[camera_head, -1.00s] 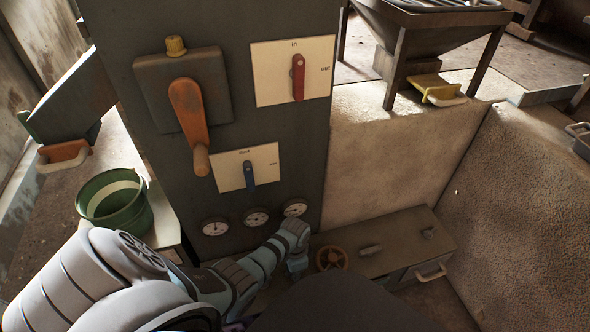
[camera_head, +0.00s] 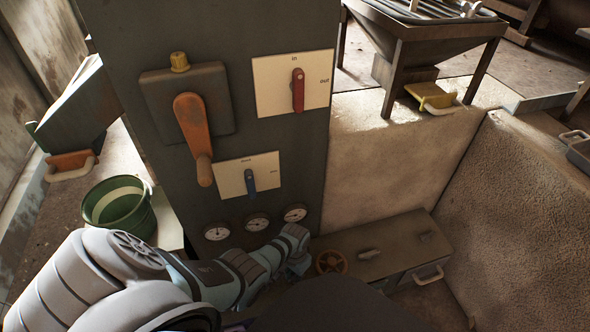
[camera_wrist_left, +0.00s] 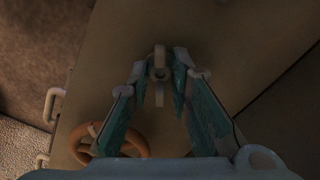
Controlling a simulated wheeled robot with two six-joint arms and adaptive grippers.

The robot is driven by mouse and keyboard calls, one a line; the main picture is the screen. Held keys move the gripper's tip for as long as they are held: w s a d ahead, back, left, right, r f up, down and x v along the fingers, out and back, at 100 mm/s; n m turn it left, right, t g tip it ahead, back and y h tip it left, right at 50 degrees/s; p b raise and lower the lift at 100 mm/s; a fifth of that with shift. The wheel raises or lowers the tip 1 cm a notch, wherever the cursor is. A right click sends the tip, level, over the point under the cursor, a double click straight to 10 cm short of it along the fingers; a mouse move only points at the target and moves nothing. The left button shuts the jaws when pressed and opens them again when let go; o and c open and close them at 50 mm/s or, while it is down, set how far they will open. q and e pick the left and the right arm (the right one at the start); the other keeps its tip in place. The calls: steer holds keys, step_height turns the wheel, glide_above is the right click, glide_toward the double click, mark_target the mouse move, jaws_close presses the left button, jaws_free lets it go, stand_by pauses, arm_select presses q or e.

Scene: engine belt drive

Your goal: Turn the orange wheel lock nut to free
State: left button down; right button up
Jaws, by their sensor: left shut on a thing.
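The orange wheel (camera_head: 331,262) lies on the low metal bench at the bottom centre of the head view. It also shows at the lower left of the left wrist view (camera_wrist_left: 137,140), beside my left finger. My left gripper (camera_head: 299,264) reaches down just left of the wheel in the head view. In the left wrist view its teal fingers (camera_wrist_left: 163,78) are closed on a small grey winged lock nut (camera_wrist_left: 159,72), which shows between the fingertips. In the head view the nut is hidden by the gripper. My right gripper is out of view.
The bench (camera_head: 390,240) carries small grey handles (camera_head: 369,254). A dark panel stands behind, with an orange crank (camera_head: 190,122), a red lever (camera_head: 298,90), a blue lever (camera_head: 250,181) and gauges (camera_head: 257,222).

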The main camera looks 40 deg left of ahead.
mark_target(295, 276)
arm_select(q)
steer(key=n, duration=0.2)
steer(key=shift+n+p, duration=0.3)
steer(key=shift+n, duration=0.1)
steer(key=n, duration=0.2)
steer(key=shift+n, duration=0.3)
steer(key=n, duration=0.5)
steer(key=shift+n+p, duration=0.35)
steer(key=shift+n, duration=0.05)
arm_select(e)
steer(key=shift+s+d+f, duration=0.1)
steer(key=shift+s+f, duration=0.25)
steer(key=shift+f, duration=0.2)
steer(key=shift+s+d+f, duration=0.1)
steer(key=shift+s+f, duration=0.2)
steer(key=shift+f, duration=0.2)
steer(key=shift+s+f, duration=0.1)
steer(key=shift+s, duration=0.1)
arm_select(q)
steer(key=c, duration=1.5)
jaws_free()
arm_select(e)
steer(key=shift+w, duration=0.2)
arm_select(q)
steer(key=shift+o, duration=0.2)
step_height(295, 276, up, 12)
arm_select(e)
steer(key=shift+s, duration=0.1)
